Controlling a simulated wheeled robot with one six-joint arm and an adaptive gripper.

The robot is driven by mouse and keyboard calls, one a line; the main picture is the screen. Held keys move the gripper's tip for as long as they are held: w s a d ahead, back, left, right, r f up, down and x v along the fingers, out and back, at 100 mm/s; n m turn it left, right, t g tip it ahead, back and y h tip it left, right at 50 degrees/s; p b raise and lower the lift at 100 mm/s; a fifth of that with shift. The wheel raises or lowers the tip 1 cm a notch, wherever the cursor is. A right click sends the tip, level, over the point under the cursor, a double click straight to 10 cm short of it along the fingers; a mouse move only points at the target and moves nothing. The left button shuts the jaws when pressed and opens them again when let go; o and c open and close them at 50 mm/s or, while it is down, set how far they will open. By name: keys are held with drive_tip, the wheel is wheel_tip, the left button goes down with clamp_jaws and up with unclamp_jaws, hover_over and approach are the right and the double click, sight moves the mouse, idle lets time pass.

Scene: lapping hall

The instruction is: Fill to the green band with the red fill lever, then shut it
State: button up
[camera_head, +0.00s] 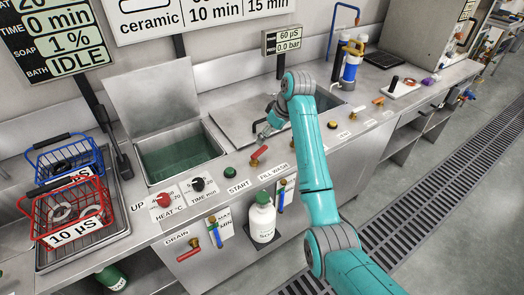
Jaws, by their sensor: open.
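The red fill lever (259,155) sits on a brass valve on the steel deck, behind the "FILL WASH" label (273,172). My gripper (262,132) is open, above the deck just beyond the lever and apart from it; no object shows in its fingers. The wash tank (182,153) stands open at left, with dark green liquid or a green interior in it. A level gauge (213,229) with a MAX/MIN plate is on the front panel, and a second gauge (283,196) is to its right. The green band is too small to make out.
A red drain lever (192,242) is on the front panel. A white soap bottle (262,219) hangs between the gauges. Blue (66,157) and red (70,214) wire baskets stand at left. Heat and time knobs and a START button line the deck's front edge.

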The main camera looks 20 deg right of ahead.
sight(261, 152)
drive_tip(key=x, duration=1)
drive_tip(key=c, duration=1.4)
drive_tip(key=shift+s+d+r+m+t+h, duration=0.1)
drive_tip(key=shift+s+m+t+h, duration=0.15)
drive_tip(key=shift+m, duration=0.7)
drive_tip(key=shift+s+m+t+h, duration=0.15)
drive_tip(key=shift+s+m+h, duration=0.2)
drive_tip(key=shift+m, duration=0.6)
drive_tip(key=shift+c, duration=0.2)
drive_tip(key=o, duration=1.4)
drive_tip(key=shift+o, duration=0.2)
